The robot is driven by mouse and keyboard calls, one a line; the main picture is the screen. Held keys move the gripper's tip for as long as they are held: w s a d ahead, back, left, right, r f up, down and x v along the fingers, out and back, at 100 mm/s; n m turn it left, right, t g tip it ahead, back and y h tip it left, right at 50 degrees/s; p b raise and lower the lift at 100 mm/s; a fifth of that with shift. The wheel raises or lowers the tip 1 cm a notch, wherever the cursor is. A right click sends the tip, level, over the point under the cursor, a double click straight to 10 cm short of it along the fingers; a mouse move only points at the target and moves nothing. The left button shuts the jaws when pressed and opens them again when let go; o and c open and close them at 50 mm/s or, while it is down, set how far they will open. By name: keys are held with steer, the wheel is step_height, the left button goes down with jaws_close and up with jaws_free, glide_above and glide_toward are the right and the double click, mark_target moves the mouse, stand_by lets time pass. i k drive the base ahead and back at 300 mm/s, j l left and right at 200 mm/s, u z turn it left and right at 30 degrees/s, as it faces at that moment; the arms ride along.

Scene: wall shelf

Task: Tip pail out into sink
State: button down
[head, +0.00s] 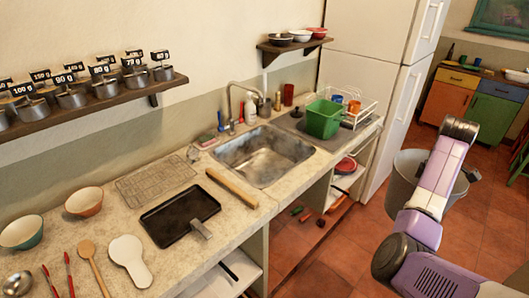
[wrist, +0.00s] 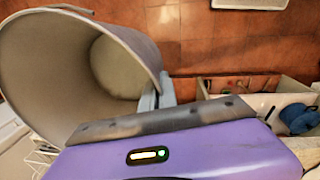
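The pail (head: 404,178) is a large grey bucket in the head view, right of the counter, over the floor and partly behind my arm. In the wrist view the pail (wrist: 62,75) fills the upper left, with its mouth facing the camera and a pale bottom inside. My gripper (wrist: 158,92) is at its rim, with the fingers closed on the wall.
A green bin (head: 323,119) and a white dish rack (head: 352,105) stand right of the sink. A rolling pin (head: 232,188) and black tray (head: 180,215) lie left of it. The white fridge (head: 385,85) stands beyond the counter. The tiled floor (head: 345,250) in front is open.

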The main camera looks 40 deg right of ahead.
mark_target(264, 154)
steer(key=i, duration=1.5)
